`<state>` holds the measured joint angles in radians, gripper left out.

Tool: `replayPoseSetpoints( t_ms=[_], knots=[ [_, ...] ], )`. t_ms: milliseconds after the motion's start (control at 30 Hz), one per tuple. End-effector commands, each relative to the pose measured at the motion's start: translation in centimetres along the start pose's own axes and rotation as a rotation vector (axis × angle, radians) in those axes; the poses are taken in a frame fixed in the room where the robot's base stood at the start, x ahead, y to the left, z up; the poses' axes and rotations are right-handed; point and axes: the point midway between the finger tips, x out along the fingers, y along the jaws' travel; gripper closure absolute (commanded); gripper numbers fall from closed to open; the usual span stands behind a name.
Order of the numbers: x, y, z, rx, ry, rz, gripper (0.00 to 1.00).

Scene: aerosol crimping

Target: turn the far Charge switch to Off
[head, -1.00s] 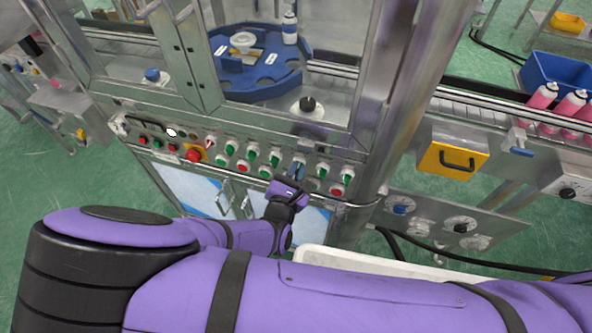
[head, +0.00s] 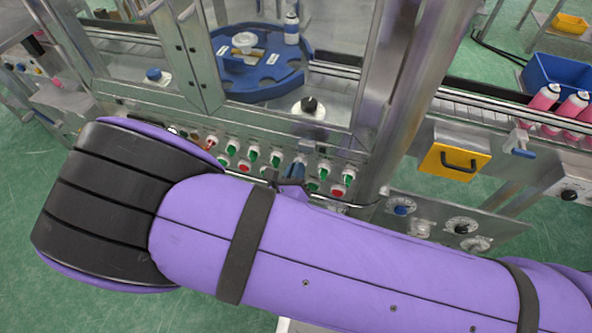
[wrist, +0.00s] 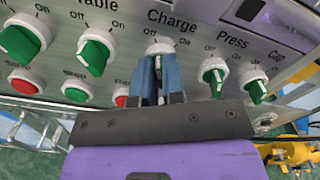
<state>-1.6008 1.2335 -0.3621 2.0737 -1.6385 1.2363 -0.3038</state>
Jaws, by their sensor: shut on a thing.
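The Charge switch shows in the wrist view as a white round collar (wrist: 159,47) under the label "Charge", with "Off" and "On" printed beside it. My gripper (wrist: 158,66) has its two blue fingers closed around the knob of this switch. The fingers hide the knob, so I cannot tell which way it points. In the head view my gripper (head: 295,165) is at the control panel, partly hidden behind my purple arm.
Green switches for Table (wrist: 95,52) and Press (wrist: 213,76) flank the Charge switch closely. A metal rail (head: 345,204) runs along the panel front.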

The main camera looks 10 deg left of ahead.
Motion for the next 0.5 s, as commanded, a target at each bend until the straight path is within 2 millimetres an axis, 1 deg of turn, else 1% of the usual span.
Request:
replayPoseSetpoints(
  t_ms=[200, 500],
  knots=[
    [-0.05, 0.07, 0.0, -0.06, 0.0, 0.001, 1.0],
    [-0.08, 0.09, -0.01, -0.079, 0.0, 0.002, 1.0]
  ],
)
